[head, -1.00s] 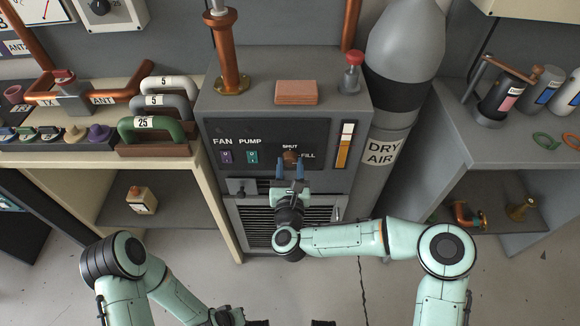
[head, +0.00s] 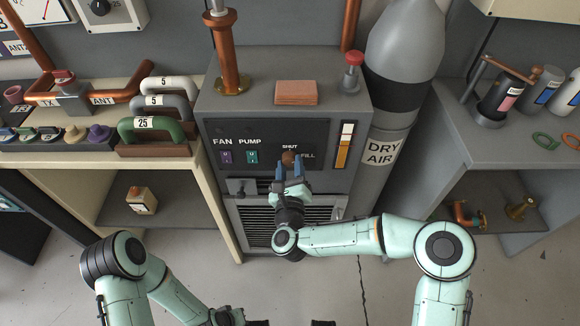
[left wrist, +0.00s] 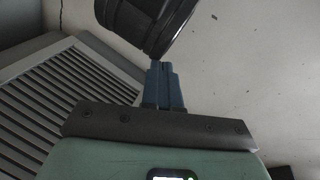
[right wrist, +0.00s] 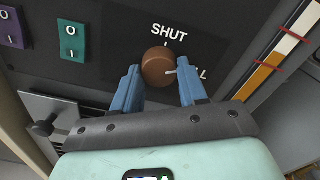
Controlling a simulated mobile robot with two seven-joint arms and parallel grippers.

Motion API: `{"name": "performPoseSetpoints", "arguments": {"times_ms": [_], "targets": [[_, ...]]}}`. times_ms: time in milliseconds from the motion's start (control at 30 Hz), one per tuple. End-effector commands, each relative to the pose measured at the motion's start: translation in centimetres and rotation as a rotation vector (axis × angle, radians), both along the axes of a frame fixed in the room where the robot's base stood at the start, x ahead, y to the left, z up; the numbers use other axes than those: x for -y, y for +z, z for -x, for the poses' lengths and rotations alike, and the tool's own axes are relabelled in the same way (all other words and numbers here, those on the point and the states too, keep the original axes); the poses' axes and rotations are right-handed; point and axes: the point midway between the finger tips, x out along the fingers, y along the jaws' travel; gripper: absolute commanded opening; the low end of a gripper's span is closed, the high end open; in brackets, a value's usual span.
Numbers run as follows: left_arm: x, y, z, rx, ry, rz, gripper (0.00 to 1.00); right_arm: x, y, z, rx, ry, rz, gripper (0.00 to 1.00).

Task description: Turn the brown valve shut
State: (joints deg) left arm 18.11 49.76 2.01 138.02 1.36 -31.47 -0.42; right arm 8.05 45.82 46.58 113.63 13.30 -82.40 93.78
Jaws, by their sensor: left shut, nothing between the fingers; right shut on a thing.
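The brown valve (head: 289,157) is a round knob on the dark front panel of the grey cabinet, below the word SHUT. My left gripper (left wrist: 162,68) is shut and empty, low over the floor.
Left of the valve are the purple FAN switch (head: 226,157) and teal PUMP switch (head: 252,156). A level gauge (head: 345,145) is on the right. A vented grille and small latch lie below. The DRY AIR cylinder (head: 400,60) stands right of the cabinet.

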Motion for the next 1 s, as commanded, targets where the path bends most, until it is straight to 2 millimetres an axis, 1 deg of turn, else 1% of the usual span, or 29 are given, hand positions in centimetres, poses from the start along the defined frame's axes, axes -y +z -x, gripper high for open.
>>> {"name": "performPoseSetpoints", "arguments": {"times_ms": [700,1000], "targets": [[-0.6,-0.8,-1.1,0.030,0.012,-0.014,0.00,0.0,0.2,0.0,0.002,0.000,0.680,0.12],[-0.8,-1.1,-1.5,0.040,0.017,-0.020,0.00,0.0,0.2,0.0,0.002,0.000,0.921,0.12]]}}
